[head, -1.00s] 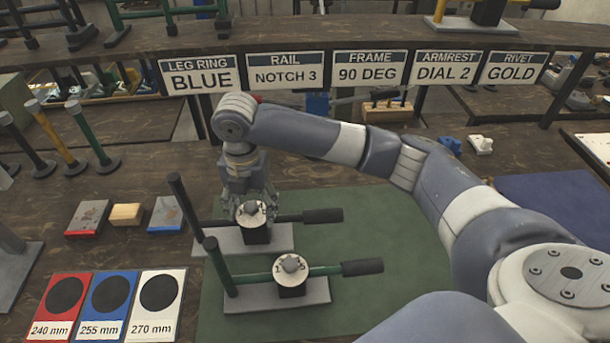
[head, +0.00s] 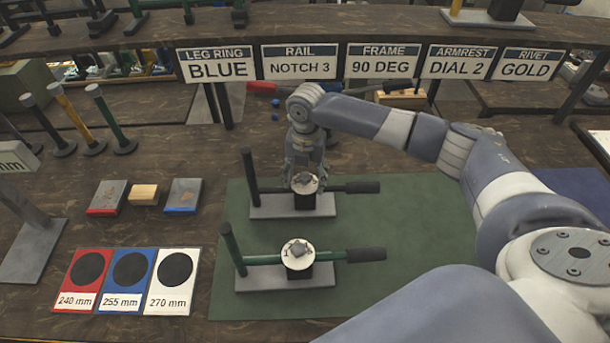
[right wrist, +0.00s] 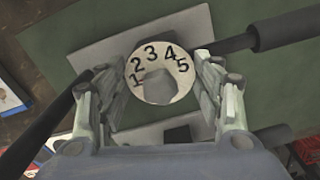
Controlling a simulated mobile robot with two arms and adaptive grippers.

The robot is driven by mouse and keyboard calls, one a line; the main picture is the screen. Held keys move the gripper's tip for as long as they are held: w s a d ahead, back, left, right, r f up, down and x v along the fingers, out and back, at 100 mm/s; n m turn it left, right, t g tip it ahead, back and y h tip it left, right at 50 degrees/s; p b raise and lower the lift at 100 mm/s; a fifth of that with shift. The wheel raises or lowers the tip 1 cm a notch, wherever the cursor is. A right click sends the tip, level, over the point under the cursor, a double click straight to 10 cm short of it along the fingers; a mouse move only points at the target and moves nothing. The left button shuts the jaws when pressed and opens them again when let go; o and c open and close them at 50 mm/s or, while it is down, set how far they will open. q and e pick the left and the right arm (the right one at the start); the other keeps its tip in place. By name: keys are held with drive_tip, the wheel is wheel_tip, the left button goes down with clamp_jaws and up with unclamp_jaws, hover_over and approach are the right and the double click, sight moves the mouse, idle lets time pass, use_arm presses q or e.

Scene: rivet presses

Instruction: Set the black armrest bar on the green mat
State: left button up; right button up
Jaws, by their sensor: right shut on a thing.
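The black armrest bar (head: 350,188) has a grey base plate (head: 265,208), a black post at left, a white numbered dial and a black grip at right. It is upright over the back left part of the green mat (head: 420,230); I cannot tell whether its base touches the mat. My right gripper (head: 304,180) is shut on it from above, fingers either side of the dial. In the right wrist view the dial (right wrist: 152,58) shows 1 to 5 around a grey knob between the fingers (right wrist: 160,90). My left gripper is not in view.
A similar green bar (head: 262,260) stands on the mat in front. Left of the mat are red, blue and white cards (head: 130,300), small blocks (head: 144,195) and standing posts (head: 110,120). Signs (head: 368,62) hang from the shelf behind. The mat's right side is clear.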

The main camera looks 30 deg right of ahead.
sight(306, 175)
drive_tip(key=o, duration=1.4)
drive_tip(key=shift+f, duration=0.1)
drive_tip(key=shift+r, duration=0.6)
wheel_tip(306, 175, up, 11)
drive_tip(key=b, duration=0.2)
drive_tip(key=shift+r+b, duration=0.1)
drive_tip(key=shift+b, duration=0.25)
drive_tip(key=shift+d, duration=0.1)
